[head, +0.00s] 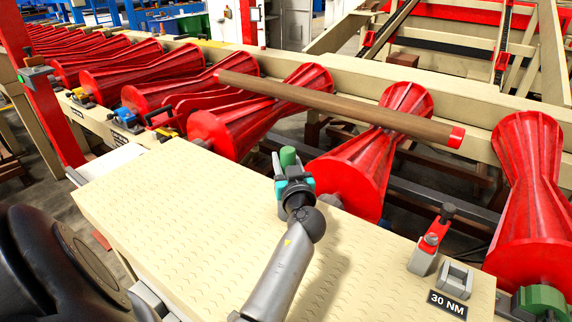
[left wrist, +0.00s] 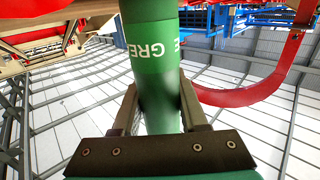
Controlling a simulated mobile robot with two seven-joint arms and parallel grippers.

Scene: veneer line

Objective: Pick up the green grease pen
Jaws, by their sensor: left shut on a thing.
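The green grease pen (head: 288,157) stands up out of my left gripper (head: 291,175) in the head view. In the left wrist view the pen (left wrist: 152,65) is a thick green cylinder with white letters reading "GRE", and the fingers press on it from both sides. The gripper holds it above the far edge of the cream tread-plate table (head: 210,210), near the red rollers. The pen's lower end is hidden by the gripper in the head view. My right gripper is not in view.
A long brown round bar (head: 340,108) with a red end lies across the ribbed red rollers (head: 355,165) beyond the table. A red-and-grey clamp (head: 430,242) and a small grey bracket (head: 455,277) stand at the table's right, by a "30 NM" label (head: 447,304). The table's left part is clear.

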